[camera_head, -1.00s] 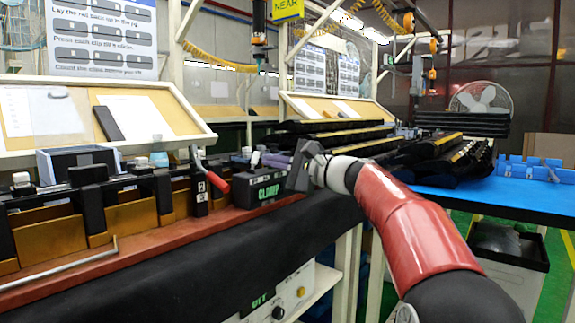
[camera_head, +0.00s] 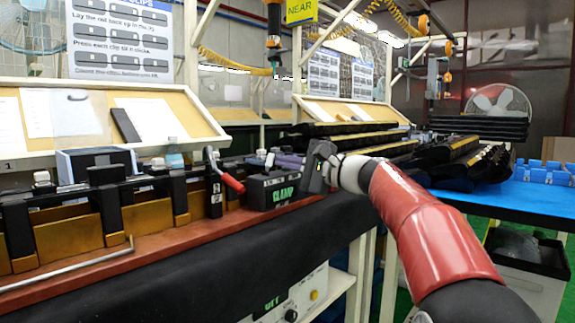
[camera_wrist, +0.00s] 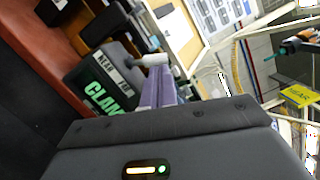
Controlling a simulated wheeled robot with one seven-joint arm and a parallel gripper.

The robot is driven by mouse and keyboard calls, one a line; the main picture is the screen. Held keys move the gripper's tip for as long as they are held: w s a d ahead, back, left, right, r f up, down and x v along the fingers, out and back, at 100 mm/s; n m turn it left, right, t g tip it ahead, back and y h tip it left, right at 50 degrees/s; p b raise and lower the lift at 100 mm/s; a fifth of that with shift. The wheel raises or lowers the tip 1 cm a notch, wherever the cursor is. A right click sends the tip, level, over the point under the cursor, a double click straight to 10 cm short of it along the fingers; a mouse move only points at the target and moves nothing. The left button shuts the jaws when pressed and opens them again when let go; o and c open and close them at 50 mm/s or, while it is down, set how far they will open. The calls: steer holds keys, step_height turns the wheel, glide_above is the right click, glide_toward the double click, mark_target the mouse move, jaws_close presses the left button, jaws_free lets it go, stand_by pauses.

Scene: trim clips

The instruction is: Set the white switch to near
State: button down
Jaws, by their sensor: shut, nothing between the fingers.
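The white switch (camera_wrist: 155,60) is a short pale knob on a dark box (camera_wrist: 92,84) lettered CLAMP in green, with NEAR and FAR marked on its top. In the head view the box (camera_head: 268,191) sits at the right end of the red-brown bench ledge. My gripper (camera_wrist: 157,78) has lavender fingers, shut and empty, with their tips right by the knob; I cannot tell whether they touch it. In the head view my gripper (camera_head: 277,161) reaches in over the box from the right, and its dark body stands at the box's right end.
A red-handled lever (camera_head: 231,183) stands just left of the box. Black fixtures and brass-coloured blocks (camera_head: 148,215) line the ledge further left. Black trim strips (camera_head: 370,143) are stacked behind my gripper. A yellow NEAR sign (camera_head: 300,11) hangs above. A blue table (camera_head: 505,203) lies right.

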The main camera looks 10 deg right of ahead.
steer(key=shift+s+a+r+n+b, duration=0.15)
steer(key=shift+n+b, duration=0.25)
steer(key=shift+n, duration=0.5)
steer(key=shift+s+a+r+n+g+h+b, duration=0.15)
steer(key=shift+a+n+b, duration=0.1)
steer(key=shift+n, duration=0.3)
steer(key=shift+s+a+r+n+g+h+b, duration=0.1)
steer(key=shift+r+n+g+h+b, duration=0.1)
steer(key=shift+n, duration=0.35)
steer(key=shift+a+n, duration=0.1)
steer(key=shift+n, duration=0.3)
steer(key=shift+s+a+r+n+h+b, duration=0.1)
steer(key=shift+s+a+n+h+b, duration=0.2)
steer(key=shift+n, duration=0.45)
steer(key=shift+s+a+r+n+b, duration=0.15)
steer(key=shift+n+b, duration=0.3)
steer(key=shift+n, duration=0.25)
steer(key=shift+s+a+n+h+b, duration=0.1)
steer(key=shift+a+n+h+b, duration=0.2)
steer(key=shift+n, duration=0.45)
steer(key=shift+d, duration=0.1)
